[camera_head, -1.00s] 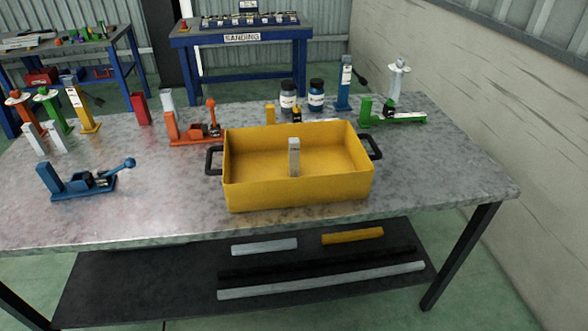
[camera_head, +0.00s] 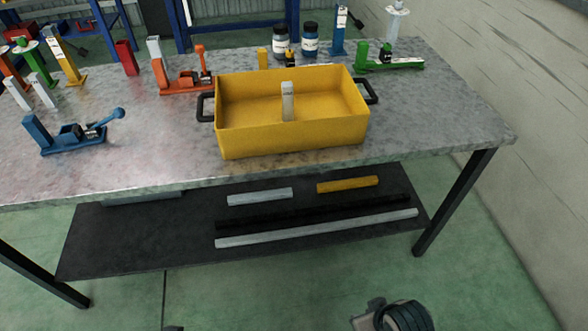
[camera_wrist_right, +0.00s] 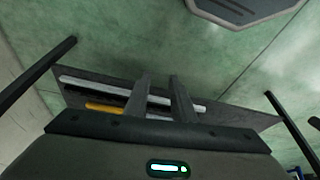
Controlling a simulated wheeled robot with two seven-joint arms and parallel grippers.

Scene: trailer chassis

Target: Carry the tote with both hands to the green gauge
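The yellow tote (camera_head: 292,140) stands on the grey workbench, with a black handle at its left end (camera_head: 205,106) and another at its right end (camera_head: 370,91). A pale upright block (camera_head: 288,102) stands inside it. The green gauge (camera_head: 392,64) lies at the bench's back right, behind and right of the tote, apart from it. My right gripper (camera_wrist_right: 160,80) shows in the right wrist view with its two fingers apart and nothing between them. It is away from the tote, which that view does not show. My left gripper cannot be made out.
The lower shelf (camera_head: 130,235) carries loose bars. Bare bench lies right of the tote.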

